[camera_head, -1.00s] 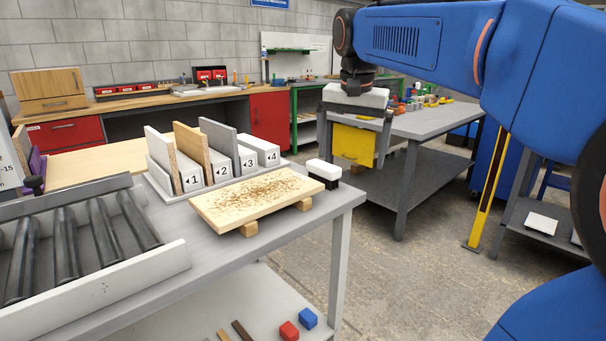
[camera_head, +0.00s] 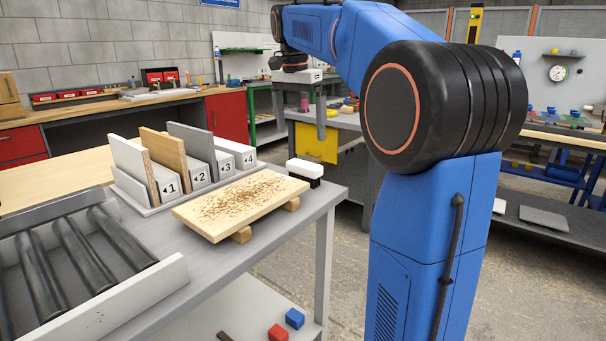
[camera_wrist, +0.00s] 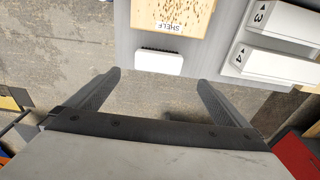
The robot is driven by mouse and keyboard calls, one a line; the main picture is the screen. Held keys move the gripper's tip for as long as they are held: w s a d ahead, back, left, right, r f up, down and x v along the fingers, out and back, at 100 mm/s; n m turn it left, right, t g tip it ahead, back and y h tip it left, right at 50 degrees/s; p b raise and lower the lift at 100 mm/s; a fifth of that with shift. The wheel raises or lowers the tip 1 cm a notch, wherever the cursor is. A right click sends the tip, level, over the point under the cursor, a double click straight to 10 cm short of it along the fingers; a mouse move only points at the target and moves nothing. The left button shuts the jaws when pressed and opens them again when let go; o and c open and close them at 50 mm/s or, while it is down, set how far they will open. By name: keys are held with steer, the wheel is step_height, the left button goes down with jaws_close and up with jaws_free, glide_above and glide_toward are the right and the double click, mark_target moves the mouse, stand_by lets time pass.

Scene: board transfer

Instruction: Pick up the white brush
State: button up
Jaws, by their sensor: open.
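The white brush (camera_head: 305,169), a white block with a dark bristle base, sits on the grey table at its right edge, just beyond the wooden board. It also shows in the wrist view (camera_wrist: 158,62), ahead of the fingertips and roughly centred between them. My gripper (camera_head: 300,110) is up and beyond the brush in the head view, apart from it. In the wrist view my gripper (camera_wrist: 158,80) is open, with both fingers spread and nothing between them.
A speckled wooden board (camera_head: 240,203) rests on small blocks beside the brush. A numbered slotted rack (camera_head: 187,170) holds upright boards behind it. A roller conveyor (camera_head: 85,260) stands at left. A red block (camera_head: 278,332) and a blue block (camera_head: 295,318) lie on the lower shelf.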

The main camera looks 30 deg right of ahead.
mark_target(304, 163)
steer(key=f, duration=0.4)
steer(key=d+f, duration=0.1)
steer(key=f, duration=0.7)
steer(key=shift+w+d, duration=0.1)
steer(key=shift+d, duration=0.2)
steer(key=c, duration=1)
steer(key=shift+r, duration=5.1)
steer(key=shift+o, duration=1.3)
steer(key=shift+c, duration=0.4)
steer(key=shift+a, duration=0.15)
